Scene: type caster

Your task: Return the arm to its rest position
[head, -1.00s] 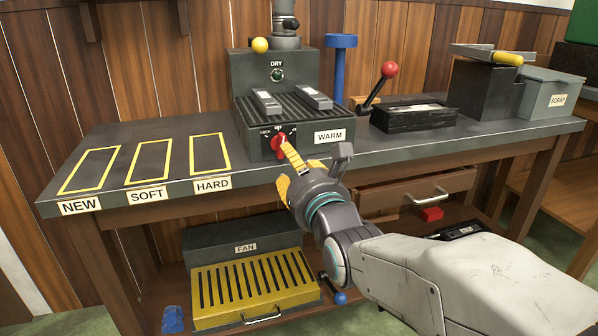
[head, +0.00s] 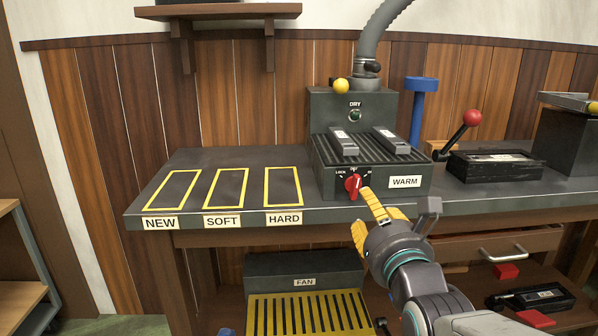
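My gripper (head: 372,205) is at the end of my arm, in front of the WARM unit (head: 330,178) on the bench. Its long yellow finger points up and left, with the tip close to the red knob (head: 353,185) on the unit's front. I cannot tell whether it touches the knob. I see nothing held in the gripper. My arm reaches in from the lower right, bent and extended towards the bench.
The bench top (head: 190,158) has yellow-outlined empty spaces marked NEW, SOFT and HARD at left. Two grey pieces lie on the unit's ribbed top. A red-balled lever (head: 471,118) stands at right. A drawer (head: 500,246) and FAN box (head: 305,268) are below.

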